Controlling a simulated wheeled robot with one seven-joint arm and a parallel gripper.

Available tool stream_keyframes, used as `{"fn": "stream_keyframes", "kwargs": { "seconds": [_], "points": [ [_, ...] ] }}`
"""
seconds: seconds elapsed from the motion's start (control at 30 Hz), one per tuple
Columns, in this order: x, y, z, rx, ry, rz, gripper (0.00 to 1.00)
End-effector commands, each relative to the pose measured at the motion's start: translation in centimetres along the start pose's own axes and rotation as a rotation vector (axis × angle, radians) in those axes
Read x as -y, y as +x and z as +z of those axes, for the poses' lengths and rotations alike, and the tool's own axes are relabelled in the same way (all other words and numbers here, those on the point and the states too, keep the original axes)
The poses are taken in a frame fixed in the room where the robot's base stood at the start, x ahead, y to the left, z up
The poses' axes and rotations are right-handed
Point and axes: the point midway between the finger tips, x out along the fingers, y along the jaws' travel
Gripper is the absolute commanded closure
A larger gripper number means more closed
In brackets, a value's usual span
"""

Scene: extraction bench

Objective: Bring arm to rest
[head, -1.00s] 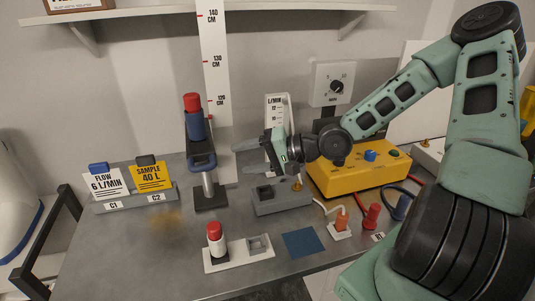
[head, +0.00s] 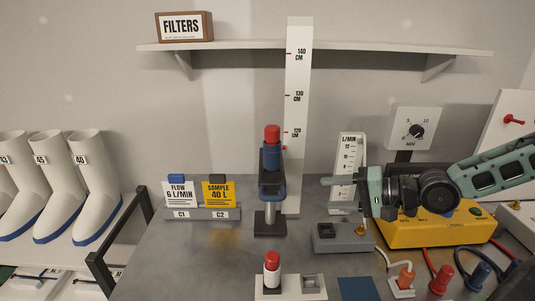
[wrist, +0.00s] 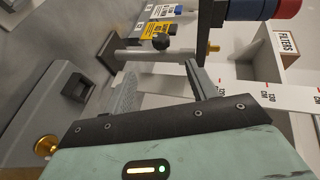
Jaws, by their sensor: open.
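My gripper (head: 340,194) is in the head view at the right of centre, pointing left, its two fingers apart and nothing between them. It is above the grey block with a socket (head: 342,236) and in front of the L/MIN flow gauge (head: 347,152), part of which it hides. In the wrist view the open fingers (wrist: 163,88) point toward the stand (wrist: 150,55), apart from it. The stand holds a blue and red cylinder (head: 272,150) upright, left of my gripper. My arm comes in from the right, over the yellow box.
A yellow control box (head: 425,233) with cables stands under my forearm. A tall height scale (head: 297,110) rises behind the stand. Sample cards (head: 217,194) stand in a rack at left. A red-capped vial (head: 271,268) sits on a white holder in front. A shelf (head: 350,45) runs above.

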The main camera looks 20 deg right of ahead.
Motion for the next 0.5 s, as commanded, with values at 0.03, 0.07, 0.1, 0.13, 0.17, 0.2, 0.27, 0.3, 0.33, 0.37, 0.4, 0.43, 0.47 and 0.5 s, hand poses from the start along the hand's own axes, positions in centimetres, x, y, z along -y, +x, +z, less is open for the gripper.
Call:
{"fn": "stream_keyframes", "kwargs": {
  "seconds": [0.03,0.07,0.1,0.13,0.17,0.2,0.27,0.3,0.33,0.37,0.4,0.43,0.47,0.5],
  "points": [
    [0.0,0.0,0.0,0.000,0.000,0.000,0.43],
    [0.0,0.0,0.0,0.000,0.000,0.000,0.43],
    [-0.1,0.1,0.1,0.004,-0.002,0.005,0.43],
    [-0.2,0.4,0.4,0.014,-0.007,0.019,0.43],
    [-0.4,0.7,0.7,0.026,-0.014,0.038,0.43],
    [-0.9,1.2,1.2,0.048,-0.027,0.072,0.43],
    [-1.7,2.1,2.4,0.091,-0.055,0.139,0.43],
    [-2.4,2.7,3.3,0.126,-0.081,0.194,0.43],
    [-2.9,3.2,4.0,0.155,-0.104,0.239,0.43],
    [-3.5,3.5,4.8,0.184,-0.129,0.286,0.43],
    [-4.2,3.9,5.7,0.224,-0.165,0.349,0.43],
    [-4.7,4.2,6.4,0.252,-0.193,0.393,0.43],
    [-5.1,4.3,7.0,0.279,-0.220,0.437,0.43],
    [-5.5,4.4,7.8,0.315,-0.258,0.494,0.43]
  ]
}}
